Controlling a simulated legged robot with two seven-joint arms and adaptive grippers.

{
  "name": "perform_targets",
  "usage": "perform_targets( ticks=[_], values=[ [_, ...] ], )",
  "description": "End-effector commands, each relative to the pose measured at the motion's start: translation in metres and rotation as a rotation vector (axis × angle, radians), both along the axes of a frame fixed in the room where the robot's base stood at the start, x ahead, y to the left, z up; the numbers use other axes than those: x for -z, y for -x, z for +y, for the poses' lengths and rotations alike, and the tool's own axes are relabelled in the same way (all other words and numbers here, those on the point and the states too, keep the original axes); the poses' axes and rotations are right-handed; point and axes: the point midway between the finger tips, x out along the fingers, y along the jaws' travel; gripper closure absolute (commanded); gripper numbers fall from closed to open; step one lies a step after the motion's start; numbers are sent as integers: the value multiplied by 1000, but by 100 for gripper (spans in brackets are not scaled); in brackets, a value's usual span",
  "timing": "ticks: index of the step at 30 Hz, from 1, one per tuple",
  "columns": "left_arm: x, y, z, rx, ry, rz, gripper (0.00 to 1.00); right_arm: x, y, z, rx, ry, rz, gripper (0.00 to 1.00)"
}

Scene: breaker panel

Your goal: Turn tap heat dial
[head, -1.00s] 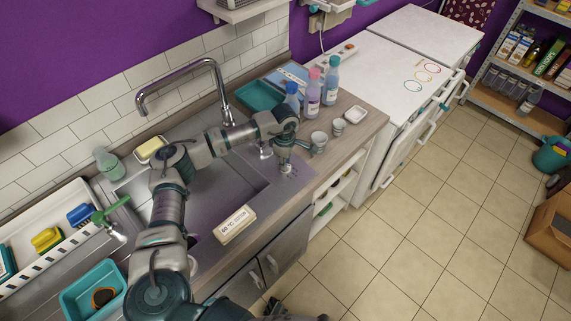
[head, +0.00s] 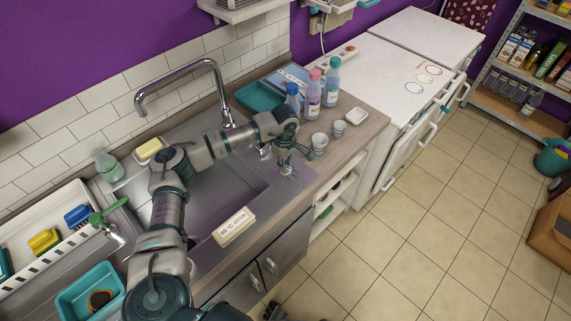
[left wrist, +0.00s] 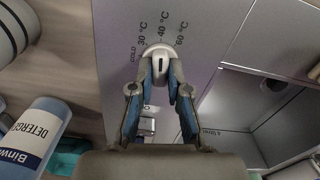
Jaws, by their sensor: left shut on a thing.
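The tap heat dial (left wrist: 159,52) is a small round pale knob with a dark slot. It sits on the grey metal sink deck, with the printed marks COLD, 30 °C, 40 °C and 60 °C in an arc around it. My left gripper (left wrist: 160,78) is shut on the dial, one finger on each side. In the head view my left gripper (head: 285,165) reaches down to the deck at the sink's right end and hides the dial. The dial's slot points roughly toward 40 °C; its exact setting is hard to tell. The curved tap (head: 190,75) stands behind.
A cream sign reading 60 °C (head: 234,227) stands at the sink's front edge.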

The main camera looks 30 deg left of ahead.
Motion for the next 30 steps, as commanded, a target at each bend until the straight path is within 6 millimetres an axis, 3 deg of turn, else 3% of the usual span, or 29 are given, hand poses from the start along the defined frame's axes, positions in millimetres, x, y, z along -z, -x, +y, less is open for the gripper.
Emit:
perform_targets(
  ticks=[1, 4, 16, 30],
  values=[
    [0, -1, 2, -5, -4, -3, 81, 0, 0, 0, 0, 0, 0, 60],
    [0, -1, 2, -4, -3, -2, 58, 0, 0, 0, 0, 0, 0, 60],
    [-10, -1, 0, -2, 0, -5, 58, -1, -2, 1, 3, -3, -6, 60],
    [-103, -2, 3, -3, 0, -4, 58, -1, -1, 1, 1, -1, -3, 60]
  ],
)
